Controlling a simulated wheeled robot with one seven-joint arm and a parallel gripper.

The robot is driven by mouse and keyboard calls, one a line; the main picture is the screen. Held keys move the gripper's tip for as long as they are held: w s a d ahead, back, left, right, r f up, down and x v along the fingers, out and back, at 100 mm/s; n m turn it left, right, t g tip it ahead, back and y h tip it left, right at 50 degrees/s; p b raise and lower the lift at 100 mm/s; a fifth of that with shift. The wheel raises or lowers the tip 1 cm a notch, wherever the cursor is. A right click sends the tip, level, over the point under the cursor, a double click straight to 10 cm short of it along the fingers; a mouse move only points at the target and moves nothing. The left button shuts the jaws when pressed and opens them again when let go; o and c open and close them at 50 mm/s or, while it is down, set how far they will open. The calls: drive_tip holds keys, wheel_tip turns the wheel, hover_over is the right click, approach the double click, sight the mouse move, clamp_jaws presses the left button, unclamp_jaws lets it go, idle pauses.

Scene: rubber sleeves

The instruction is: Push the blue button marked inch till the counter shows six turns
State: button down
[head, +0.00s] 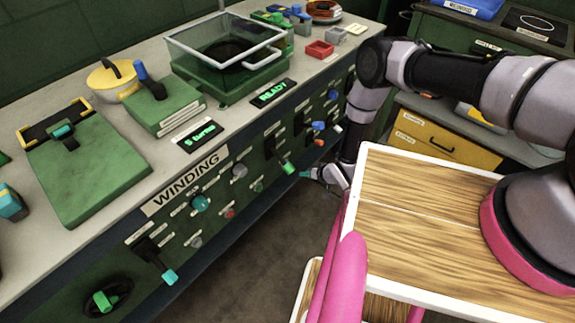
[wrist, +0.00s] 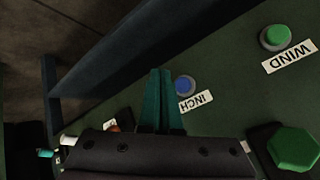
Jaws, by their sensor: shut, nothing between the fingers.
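The blue button (wrist: 185,86) shows in the wrist view on a dark green panel, with an upside-down white label INCH (wrist: 196,101) beside it. My gripper (wrist: 160,72) is shut and empty, its two teal fingers together. Its tips appear just left of the blue button in that view; I cannot tell how far they stand off the panel. In the head view my gripper (head: 305,174) is low in front of the winding panel, and I cannot make out the blue button there. The counter (head: 200,136) reads 5 turns in green.
A green button (wrist: 275,38) labelled WIND and a green hexagonal knob (wrist: 293,148) are on the same panel. A second display (head: 271,92) reads READY. A clear-lidded box (head: 225,55) stands on the bench. Several levers and knobs stick out of the panel front.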

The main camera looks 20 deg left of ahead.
drive_tip(key=shift+w+a, duration=0.3)
drive_tip(key=shift+a, duration=0.45)
drive_tip(key=shift+w+a, duration=0.35)
drive_tip(key=shift+a, duration=0.45)
drive_tip(key=shift+w+a, duration=0.3)
drive_tip(key=shift+a, duration=0.45)
drive_tip(key=shift+a, duration=0.1)
drive_tip(key=shift+w+a, duration=0.15)
drive_tip(key=shift+a, duration=0.15)
drive_tip(key=shift+w+a, duration=0.15)
drive_tip(key=shift+a, duration=0.2)
idle(0.7)
drive_tip(key=shift+d, duration=0.1)
drive_tip(key=shift+s+d, duration=0.3)
drive_tip(key=shift+d, duration=0.35)
drive_tip(key=shift+s+d, duration=0.3)
drive_tip(key=shift+d, duration=0.45)
drive_tip(key=shift+s+d, duration=0.35)
drive_tip(key=shift+d, duration=0.45)
drive_tip(key=shift+s+d, duration=0.3)
drive_tip(key=shift+d, duration=0.45)
